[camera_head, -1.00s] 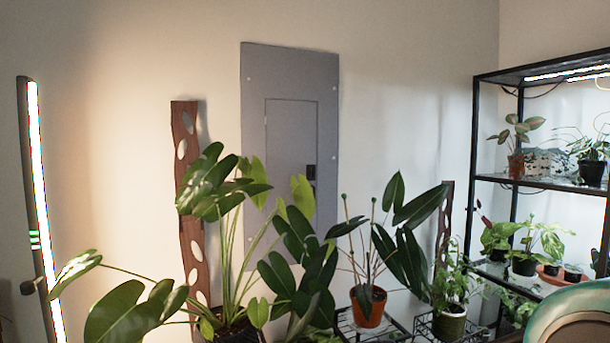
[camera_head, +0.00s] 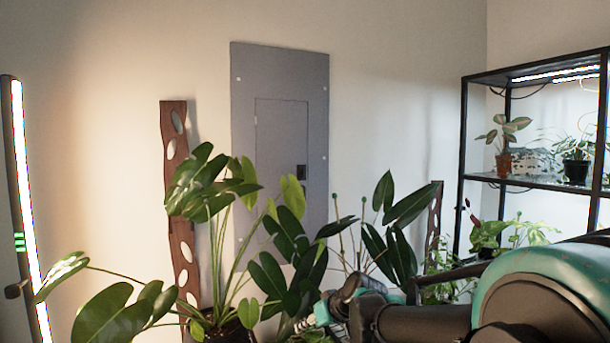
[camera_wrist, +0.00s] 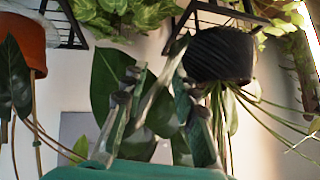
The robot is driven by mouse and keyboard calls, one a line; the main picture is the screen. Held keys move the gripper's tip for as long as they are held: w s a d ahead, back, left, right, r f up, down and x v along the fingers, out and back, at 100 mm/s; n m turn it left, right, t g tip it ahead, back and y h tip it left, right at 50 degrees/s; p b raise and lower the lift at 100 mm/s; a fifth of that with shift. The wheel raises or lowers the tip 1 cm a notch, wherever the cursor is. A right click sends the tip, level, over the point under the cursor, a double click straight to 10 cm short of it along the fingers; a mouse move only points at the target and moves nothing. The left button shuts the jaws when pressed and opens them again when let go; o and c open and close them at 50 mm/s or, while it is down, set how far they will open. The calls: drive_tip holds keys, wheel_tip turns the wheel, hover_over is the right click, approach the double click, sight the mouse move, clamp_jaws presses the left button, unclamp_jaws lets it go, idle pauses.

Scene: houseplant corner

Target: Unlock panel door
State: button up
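The grey electrical panel (camera_head: 281,75) is mounted on the far wall. Its inner door (camera_head: 280,130) looks shut. A small dark latch (camera_head: 302,172) is at the door's right side. Leaves hide the panel's lower part. My gripper (camera_wrist: 158,68) shows in the wrist view with its fingers apart and nothing seen between them. In the head view my arm enters at lower right, and its end is low among the leaves, well below the latch. A grey patch at lower left in the wrist view may be the panel.
A large leafy plant (camera_head: 205,195) stands before the panel's left side. Another plant's dark leaves (camera_head: 395,240) are at the right. The wrist view shows a black pot (camera_wrist: 218,55) and an orange pot (camera_wrist: 24,45), upside down. A black shelf (camera_head: 525,180) stands at right.

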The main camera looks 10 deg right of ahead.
drive_tip(key=w+r+t+y, duration=0.25)
drive_tip(key=w+r, duration=0.55)
drive_tip(key=r, duration=0.5)
drive_tip(key=t+h, duration=0.3)
drive_tip(key=t, duration=0.4)
approach(303, 172)
drive_tip(key=x, duration=0.8)
drive_tip(key=shift+w+f, duration=0.1)
drive_tip(key=shift+w, duration=0.05)
clamp_jaws()
